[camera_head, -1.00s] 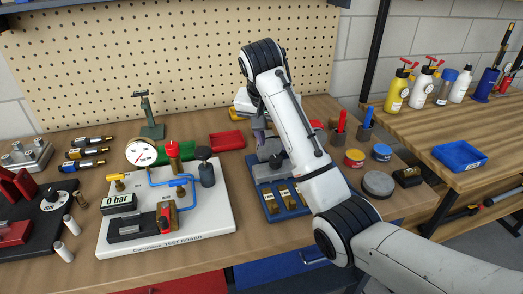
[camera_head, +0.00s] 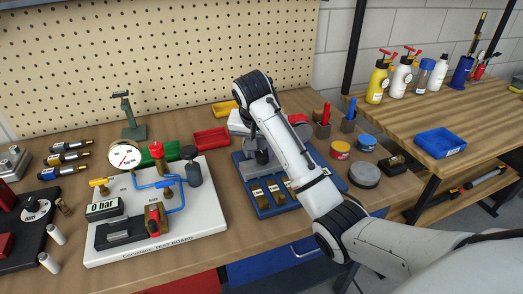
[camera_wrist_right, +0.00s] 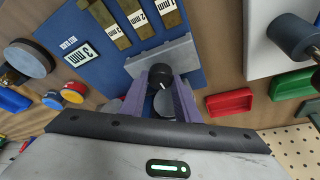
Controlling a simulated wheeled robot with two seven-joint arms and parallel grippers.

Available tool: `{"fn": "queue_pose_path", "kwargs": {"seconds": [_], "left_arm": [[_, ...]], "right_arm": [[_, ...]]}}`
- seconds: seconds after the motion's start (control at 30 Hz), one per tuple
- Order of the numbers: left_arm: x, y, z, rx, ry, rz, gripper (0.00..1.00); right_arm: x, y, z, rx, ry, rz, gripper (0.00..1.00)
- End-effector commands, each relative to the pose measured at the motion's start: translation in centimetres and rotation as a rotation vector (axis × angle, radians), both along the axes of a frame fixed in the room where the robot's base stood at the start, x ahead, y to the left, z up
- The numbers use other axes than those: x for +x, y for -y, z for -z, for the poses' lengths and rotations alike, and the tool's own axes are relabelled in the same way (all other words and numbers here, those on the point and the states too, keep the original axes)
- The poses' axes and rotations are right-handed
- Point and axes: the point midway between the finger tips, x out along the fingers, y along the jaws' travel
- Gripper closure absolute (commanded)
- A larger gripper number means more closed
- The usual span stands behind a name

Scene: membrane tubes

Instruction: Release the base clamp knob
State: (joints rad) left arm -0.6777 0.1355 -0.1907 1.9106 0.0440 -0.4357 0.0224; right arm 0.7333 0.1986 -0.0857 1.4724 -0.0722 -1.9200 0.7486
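The base clamp knob is a round black knob with a pale mark (camera_wrist_right: 160,80). It shows in the right wrist view, in front of a grey clamp block (camera_wrist_right: 146,58) at the edge of a blue board (camera_head: 237,166). My right gripper (camera_wrist_right: 161,89) has its two purple fingers on either side of the knob, with the tips close to its sides. I cannot tell whether they press on it. In the head view my right gripper (camera_head: 257,151) is low over the far part of the board, and my arm partly covers that area. My left gripper is not in view.
Brass blocks (camera_head: 257,192) lie on the board's near part. A white test board (camera_head: 125,247) with gauge and valves stands to the left. Red (camera_head: 211,138) and green (camera_head: 165,152) trays lie behind. Tins (camera_head: 340,149) and a grey disc (camera_head: 364,174) stand right.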

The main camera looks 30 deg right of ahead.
Motion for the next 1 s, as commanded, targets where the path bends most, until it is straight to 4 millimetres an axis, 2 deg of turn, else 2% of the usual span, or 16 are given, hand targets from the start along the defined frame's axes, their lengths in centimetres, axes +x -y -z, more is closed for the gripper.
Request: {"fn": "queue_pose_path", "kwargs": {"seconds": [0.03,0.1,0.47,0.67,1.0], "left_arm": [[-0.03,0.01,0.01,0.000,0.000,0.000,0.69],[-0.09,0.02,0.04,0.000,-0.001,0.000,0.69],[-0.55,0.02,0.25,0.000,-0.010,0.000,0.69],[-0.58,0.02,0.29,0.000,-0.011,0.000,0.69],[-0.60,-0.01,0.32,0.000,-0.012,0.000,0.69]], "right_arm": [[-0.02,0.03,0.00,-0.001,-0.001,0.001,0.87],[-0.03,0.04,-0.01,-0.001,-0.001,0.001,0.93],[-0.07,0.12,-0.03,-0.001,0.001,-0.066,0.93],[-0.12,0.25,-0.07,-0.002,0.001,-0.198,0.93],[-0.18,0.46,-0.11,-0.003,0.001,-0.514,0.93]]}}
